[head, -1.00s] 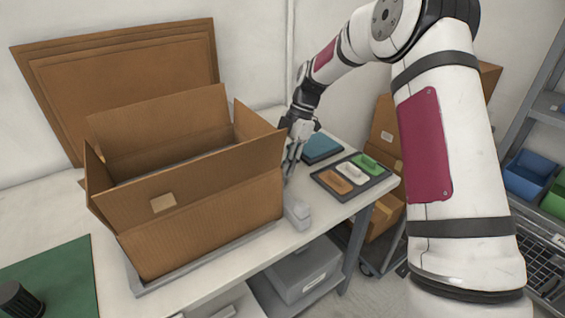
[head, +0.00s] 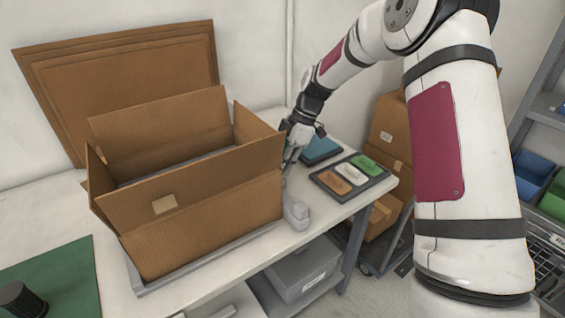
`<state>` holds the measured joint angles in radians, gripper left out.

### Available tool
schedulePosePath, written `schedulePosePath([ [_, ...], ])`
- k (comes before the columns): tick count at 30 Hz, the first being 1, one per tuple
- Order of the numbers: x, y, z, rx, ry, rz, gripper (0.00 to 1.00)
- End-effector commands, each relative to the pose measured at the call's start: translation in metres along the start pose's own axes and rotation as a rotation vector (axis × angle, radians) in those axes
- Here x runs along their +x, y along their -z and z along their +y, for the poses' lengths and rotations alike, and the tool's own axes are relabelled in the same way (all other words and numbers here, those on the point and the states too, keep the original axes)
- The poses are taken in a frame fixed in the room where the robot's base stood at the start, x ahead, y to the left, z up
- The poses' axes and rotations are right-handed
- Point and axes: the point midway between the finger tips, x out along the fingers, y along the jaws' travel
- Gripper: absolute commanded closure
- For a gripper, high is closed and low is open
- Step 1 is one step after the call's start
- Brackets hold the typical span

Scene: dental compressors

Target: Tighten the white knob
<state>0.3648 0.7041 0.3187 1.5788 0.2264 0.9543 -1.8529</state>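I cannot make out a white knob in the head view. A large open cardboard box (head: 200,223) stands on the white table, and its inside is mostly hidden by its flaps and walls. My gripper (head: 288,163) is just beyond the right edge of the box, partly hidden by a box flap. Its fingers point down and are too small and covered to tell whether they are open or shut. A small grey device (head: 296,212) sits on the table at the box's right corner, nearer the camera than my gripper.
A dark tray (head: 376,184) with orange, white and green pieces lies right of my gripper. A blue item (head: 320,149) lies behind it. A green mat (head: 62,283) with a black cylinder (head: 18,301) is at front left. Flat cardboard (head: 120,55) leans on the wall.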

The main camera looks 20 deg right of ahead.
Motion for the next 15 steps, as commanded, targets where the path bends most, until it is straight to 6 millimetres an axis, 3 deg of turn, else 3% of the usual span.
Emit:
schedulePosePath([
  [15, 0.0002, 0.0021, -0.0051, 0.454, -0.187, 0.0, 1.0],
])
